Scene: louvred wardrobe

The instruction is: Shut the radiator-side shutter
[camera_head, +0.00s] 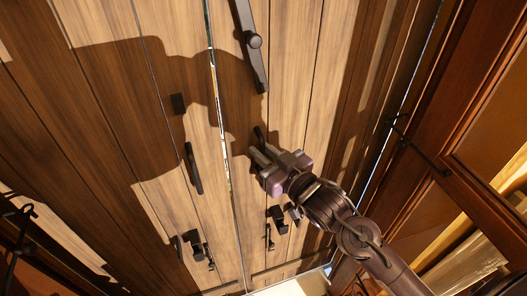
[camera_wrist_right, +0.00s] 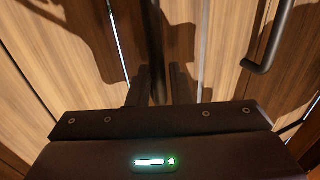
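Tall wooden shutter panels fill the head view, with a thin bright gap (camera_head: 217,95) between the left panel (camera_head: 205,140) and the right panel (camera_head: 285,100). A radiator is not seen, so I cannot tell which shutter is on its side. My right gripper (camera_head: 258,158) is at the right panel, by a small black handle (camera_head: 258,134). In the wrist view the fingers of my right gripper (camera_wrist_right: 160,88) stand apart, with a dark upright bar (camera_wrist_right: 157,45) between them. I cannot tell if they touch it. My left gripper is not in view.
A long black bar handle (camera_head: 250,45) is on the right panel above the gripper. Another black handle (camera_head: 193,168) is on the left panel. Dark framed wooden doors (camera_head: 470,100) stand at the right. Shadows cover much of the wood.

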